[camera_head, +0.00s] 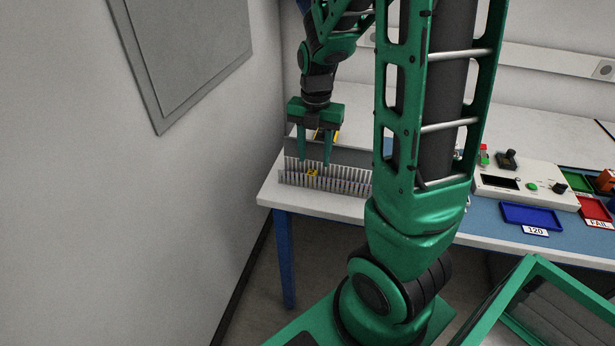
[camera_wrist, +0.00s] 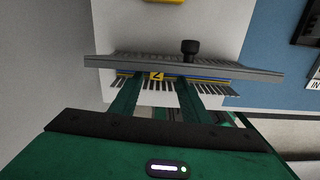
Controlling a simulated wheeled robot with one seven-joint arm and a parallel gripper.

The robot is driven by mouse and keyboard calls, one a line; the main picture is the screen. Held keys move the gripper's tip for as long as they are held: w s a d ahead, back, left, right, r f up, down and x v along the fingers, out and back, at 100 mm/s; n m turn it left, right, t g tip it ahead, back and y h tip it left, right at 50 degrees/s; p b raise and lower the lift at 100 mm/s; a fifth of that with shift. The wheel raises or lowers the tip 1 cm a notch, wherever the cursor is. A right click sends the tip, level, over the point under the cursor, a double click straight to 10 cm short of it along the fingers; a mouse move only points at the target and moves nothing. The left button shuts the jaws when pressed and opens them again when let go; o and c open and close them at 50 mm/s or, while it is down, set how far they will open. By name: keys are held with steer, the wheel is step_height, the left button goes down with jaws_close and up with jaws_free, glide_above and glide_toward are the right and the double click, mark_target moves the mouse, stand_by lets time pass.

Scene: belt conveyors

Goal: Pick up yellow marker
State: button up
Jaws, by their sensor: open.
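The yellow marker (camera_head: 312,173) is a small yellow piece with a dark sign. It sits at a row of grey slotted teeth (camera_head: 345,186) near the left end of the bench. In the wrist view the yellow marker (camera_wrist: 156,76) shows between my two fingers, against a grey rail (camera_wrist: 225,69). My gripper (camera_head: 314,163) points down over the teeth, its green fingers apart with the marker between or just in front of them. My gripper (camera_wrist: 157,84) is open in the wrist view too. I cannot tell whether a finger touches the marker.
A second yellow item (camera_wrist: 163,1) lies beyond the rail. A dark knob (camera_wrist: 190,47) stands behind the rail. A control box (camera_head: 520,186), a blue tray (camera_head: 530,217) and a red tray (camera_head: 594,209) are to the right. A wall (camera_head: 190,190) stands left of the bench.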

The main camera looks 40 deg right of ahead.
mark_target(312, 171)
steer(key=shift+w+a+f, duration=0.1)
steer(key=shift+f, duration=1.1)
steer(key=shift+w+a+f, duration=0.1)
steer(key=shift+f, duration=1.05)
jaws_close()
steer(key=shift+r, duration=0.5)
step_height(312, 171, up, 4)
steer(key=shift+a+f, duration=0.1)
steer(key=shift+f, duration=0.15)
steer(key=s+a+r, duration=0.6)
steer(key=s+a, duration=0.1)
steer(key=a, duration=0.2)
steer(key=shift+s+r, duration=0.15)
steer(key=shift+r, duration=0.1)
